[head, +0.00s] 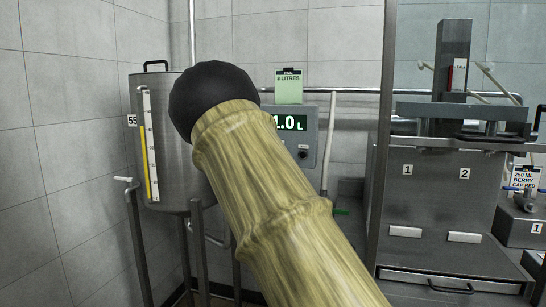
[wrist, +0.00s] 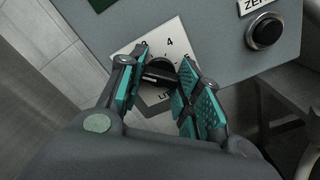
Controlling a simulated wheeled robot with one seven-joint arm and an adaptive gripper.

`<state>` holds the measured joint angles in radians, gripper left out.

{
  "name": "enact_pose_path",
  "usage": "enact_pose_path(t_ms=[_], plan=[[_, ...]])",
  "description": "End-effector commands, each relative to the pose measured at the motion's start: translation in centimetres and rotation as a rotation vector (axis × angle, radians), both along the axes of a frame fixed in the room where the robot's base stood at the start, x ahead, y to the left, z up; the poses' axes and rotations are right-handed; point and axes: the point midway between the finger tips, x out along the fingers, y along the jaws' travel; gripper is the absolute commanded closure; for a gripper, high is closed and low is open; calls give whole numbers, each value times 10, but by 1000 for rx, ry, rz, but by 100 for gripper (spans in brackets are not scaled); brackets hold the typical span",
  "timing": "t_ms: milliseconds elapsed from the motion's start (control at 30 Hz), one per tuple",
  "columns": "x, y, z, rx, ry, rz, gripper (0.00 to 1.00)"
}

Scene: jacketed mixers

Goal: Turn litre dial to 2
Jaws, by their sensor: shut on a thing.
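The litre dial (wrist: 158,76) is a black knob on a white plate (wrist: 130,48) in the wrist view. A 4 and part of the lettering "LIT" show on the plate; the other marks are mostly covered. My gripper (wrist: 163,64), with teal pads, is shut on the knob, one finger on each side. Which mark the knob points to cannot be told. In the head view my arm hides the dial and my gripper. The grey control box (head: 308,155) shows there with a green display (head: 291,123) reading about 1.0 L, its left part covered.
A green card (head: 289,87) reading "2 LITRES" stands above the box. A black button (wrist: 266,32) sits right of the dial under a partly cut label. A steel tank (head: 175,150) with a yellow level gauge (head: 149,160) is at left. A steel machine (head: 440,200) stands at right.

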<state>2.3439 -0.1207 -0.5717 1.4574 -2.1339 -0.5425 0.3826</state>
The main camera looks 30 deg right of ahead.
Motion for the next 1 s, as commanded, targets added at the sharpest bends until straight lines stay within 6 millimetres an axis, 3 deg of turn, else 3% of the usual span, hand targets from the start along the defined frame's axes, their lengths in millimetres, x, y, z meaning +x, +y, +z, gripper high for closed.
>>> enact_pose_path(t_ms=[367,400,500,833,1000], plan=[[0,1,-5,6,5,1,90],[0,1,-5,5,5,0,59],[0,0,-4,4,4,0,45],[-1,0,-1,2,1,-1,45],[-10,12,0,1,1,0,45]])
